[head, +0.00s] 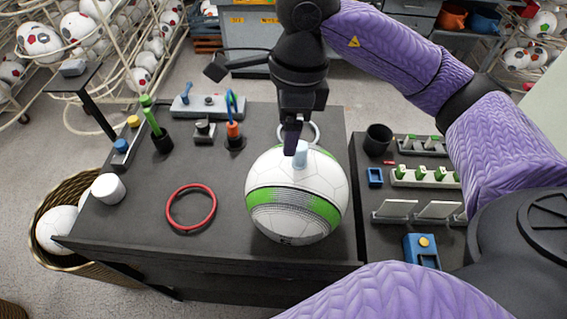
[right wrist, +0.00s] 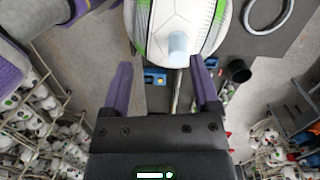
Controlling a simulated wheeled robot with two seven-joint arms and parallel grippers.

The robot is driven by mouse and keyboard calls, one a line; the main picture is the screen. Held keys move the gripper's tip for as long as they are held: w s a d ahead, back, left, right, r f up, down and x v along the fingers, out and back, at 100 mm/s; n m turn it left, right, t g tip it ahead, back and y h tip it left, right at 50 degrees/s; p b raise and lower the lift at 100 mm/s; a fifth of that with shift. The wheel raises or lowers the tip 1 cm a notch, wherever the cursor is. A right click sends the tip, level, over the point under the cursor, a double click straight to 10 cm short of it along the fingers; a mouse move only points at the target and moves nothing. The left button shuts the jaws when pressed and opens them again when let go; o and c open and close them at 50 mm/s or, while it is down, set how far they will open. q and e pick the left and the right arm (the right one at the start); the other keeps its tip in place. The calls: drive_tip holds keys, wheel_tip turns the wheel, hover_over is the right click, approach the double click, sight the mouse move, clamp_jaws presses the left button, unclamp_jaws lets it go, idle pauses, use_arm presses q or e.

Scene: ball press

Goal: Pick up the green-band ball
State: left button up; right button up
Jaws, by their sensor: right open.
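The green-band ball (head: 268,222) is white with green and dark dotted bands and rests on the dark table top. A small pale blue cylinder (head: 300,154) stands up from its top; it also shows in the right wrist view (right wrist: 178,46), against the ball (right wrist: 190,18). My right gripper (head: 293,146) points down just above the ball, close to the cylinder. In the right wrist view its two purple fingers (right wrist: 161,62) are spread with nothing held between them. The ball lies beyond the fingertips. My left gripper is not in view.
A red ring (head: 170,206) lies left of the ball, and a white ring (head: 317,131) lies behind it. A white cylinder (head: 108,189) stands at the left edge. Tool holders line the back. The right table holds a black cup (head: 378,140) and several racks.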

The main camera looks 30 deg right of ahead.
sight(300, 145)
drive_tip(key=shift+w+d+f+h, duration=0.1)
drive_tip(key=shift+d+f+h, duration=0.3)
drive_tip(key=shift+d, duration=0.25)
drive_tip(key=shift+d+f+h, duration=0.3)
drive_tip(key=shift+d+h, duration=0.1)
drive_tip(key=shift+d, duration=0.2)
drive_tip(key=f, duration=0.3)
drive_tip(key=f+p, duration=0.1)
drive_tip(key=f, duration=0.3)
drive_tip(key=shift+w+d+p, duration=0.15)
drive_tip(key=shift+w+p, duration=0.05)
drive_tip(key=shift+p, duration=0.1)
drive_tip(key=shift+f, duration=0.35)
clamp_jaws()
drive_tip(key=shift+r, duration=0.1)
